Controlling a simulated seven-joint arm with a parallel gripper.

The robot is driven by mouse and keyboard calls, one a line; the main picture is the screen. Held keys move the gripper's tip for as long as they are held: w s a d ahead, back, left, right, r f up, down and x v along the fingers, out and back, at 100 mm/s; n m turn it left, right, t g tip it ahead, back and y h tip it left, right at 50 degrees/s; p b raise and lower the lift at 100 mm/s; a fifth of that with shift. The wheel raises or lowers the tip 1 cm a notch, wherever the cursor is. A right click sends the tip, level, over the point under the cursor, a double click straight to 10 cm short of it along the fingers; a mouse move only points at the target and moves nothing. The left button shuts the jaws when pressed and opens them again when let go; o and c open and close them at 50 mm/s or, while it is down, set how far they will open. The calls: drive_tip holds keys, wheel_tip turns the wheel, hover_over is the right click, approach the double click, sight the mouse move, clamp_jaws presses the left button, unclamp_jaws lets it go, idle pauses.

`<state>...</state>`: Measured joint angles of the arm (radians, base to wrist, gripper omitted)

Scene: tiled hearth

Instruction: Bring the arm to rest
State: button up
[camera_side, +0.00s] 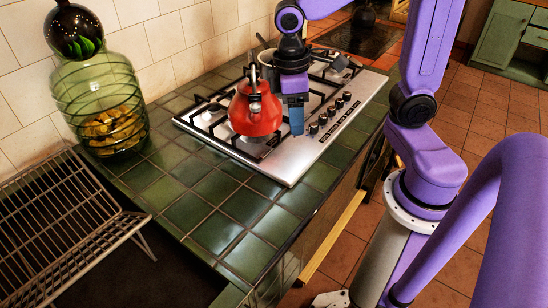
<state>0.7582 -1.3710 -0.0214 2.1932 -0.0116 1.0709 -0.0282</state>
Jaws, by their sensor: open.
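My gripper (291,112) hangs over the stove, just right of a red kettle (256,117), with its fingers pointing down. Its jaws are open. One blue finger shows clearly beside the kettle's right side; the other is hard to make out. I cannot tell whether the gripper touches the kettle. The kettle stands upright on the front-left part of the gas hob (284,171). My purple arm comes in from the right and top.
A metal pot (266,64) stands behind the kettle, partly hidden by my gripper. A ribbed green glass jar (99,103) stands against the tiled wall at left. A wire rack (62,225) is at lower left. The green tiled counter (215,232) in front is clear.

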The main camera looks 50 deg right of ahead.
drive_tip(key=s+a+f+n+t+y, duration=0.1)
drive_tip(key=s+n, duration=0.4)
drive_tip(key=s, duration=0.8)
drive_tip(key=shift+f, duration=0.2)
drive_tip(key=shift+w, duration=0.1)
idle(1.2)
clamp_jaws()
idle(1.6)
